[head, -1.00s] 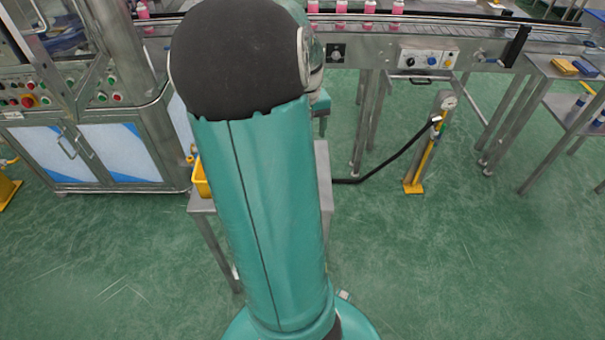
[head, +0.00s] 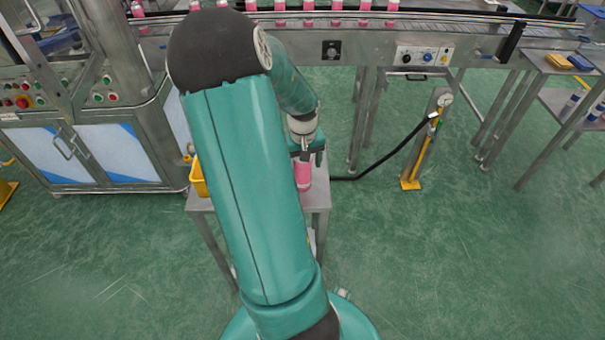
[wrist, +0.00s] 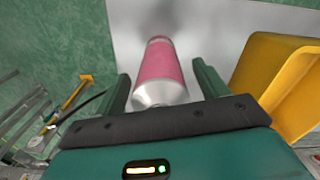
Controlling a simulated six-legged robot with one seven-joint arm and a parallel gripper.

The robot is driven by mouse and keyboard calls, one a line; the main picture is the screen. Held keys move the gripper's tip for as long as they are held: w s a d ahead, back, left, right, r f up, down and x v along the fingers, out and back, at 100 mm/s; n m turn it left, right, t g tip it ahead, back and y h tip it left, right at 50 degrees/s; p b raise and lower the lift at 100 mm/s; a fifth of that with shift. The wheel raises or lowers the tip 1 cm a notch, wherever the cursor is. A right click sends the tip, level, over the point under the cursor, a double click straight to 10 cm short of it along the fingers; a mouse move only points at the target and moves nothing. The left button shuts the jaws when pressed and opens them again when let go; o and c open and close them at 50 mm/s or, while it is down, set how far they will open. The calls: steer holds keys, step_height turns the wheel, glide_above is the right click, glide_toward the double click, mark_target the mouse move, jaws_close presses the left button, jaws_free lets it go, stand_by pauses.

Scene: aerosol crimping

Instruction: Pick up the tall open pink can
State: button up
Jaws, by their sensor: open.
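A pink can (wrist: 160,62) with a silver shoulder stands on a grey metal table, seen from above in the wrist view. It also shows in the head view (head: 303,174), just below my gripper. My gripper (wrist: 160,85) is open. In the wrist view its two green fingers lie on either side of the can's silver end, with a gap on both sides. In the head view my gripper (head: 306,155) is above the small table (head: 316,195), partly behind my arm. Whether the can's top is open cannot be seen clearly.
A yellow bin (wrist: 270,75) stands on the table close beside my right-hand finger in the wrist view; its edge shows in the head view (head: 197,180). A conveyor (head: 450,30) with several pink cans runs behind. A yellow-footed post (head: 425,140) stands right of the table.

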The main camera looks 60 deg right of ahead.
steer(key=shift+c, duration=0.2)
steer(key=c, duration=1.3)
steer(key=shift+r, duration=0.15)
steer(key=r, duration=0.3)
steer(key=shift+w+a+r, duration=0.15)
steer(key=shift+w+r, duration=0.25)
steer(key=w+a+r, duration=0.2)
steer(key=w+r, duration=0.1)
steer(key=w+a+r, duration=0.3)
steer(key=w, duration=0.1)
steer(key=w+a+r, duration=0.3)
steer(key=shift+w+a, duration=0.1)
steer(key=shift+w, duration=0.05)
